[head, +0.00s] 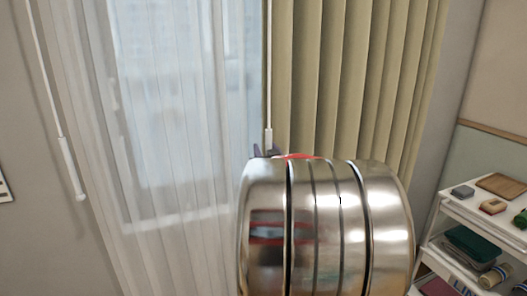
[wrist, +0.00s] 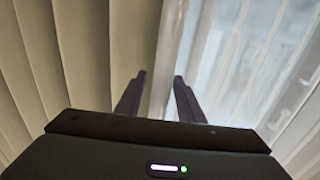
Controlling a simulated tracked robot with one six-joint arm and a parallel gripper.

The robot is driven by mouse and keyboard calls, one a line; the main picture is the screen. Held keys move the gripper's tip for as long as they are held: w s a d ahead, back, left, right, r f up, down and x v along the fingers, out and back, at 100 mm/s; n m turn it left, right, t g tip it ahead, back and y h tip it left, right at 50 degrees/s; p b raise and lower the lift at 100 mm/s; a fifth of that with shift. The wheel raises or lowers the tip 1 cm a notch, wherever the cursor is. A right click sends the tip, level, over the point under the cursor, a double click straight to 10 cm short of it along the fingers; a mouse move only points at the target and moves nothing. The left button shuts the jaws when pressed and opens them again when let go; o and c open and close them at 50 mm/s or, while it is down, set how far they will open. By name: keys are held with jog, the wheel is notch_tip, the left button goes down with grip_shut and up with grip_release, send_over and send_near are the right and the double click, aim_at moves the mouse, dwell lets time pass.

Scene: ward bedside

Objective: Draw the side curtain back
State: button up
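A beige pleated curtain (head: 345,75) hangs at the right of the window in the head view; it fills the left of the wrist view (wrist: 75,60). A white sheer curtain (head: 165,150) hangs over the window on the left, and shows at the right of the wrist view (wrist: 240,60). A thin white wand (head: 268,75) hangs at the beige curtain's left edge. My gripper (wrist: 159,77) has its two dark fingers apart, with a pale upright strip between them. I cannot tell whether that strip is the wand or the curtain edge. My metal arm hides most of the gripper in the head view.
A second white wand (head: 68,155) hangs at the far left by the wall. A white shelf cart (head: 455,208) with boxes, rolls and a green case stands at the right, near the beige curtain's lower edge.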

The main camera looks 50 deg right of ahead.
grip_shut()
dwell(0.3)
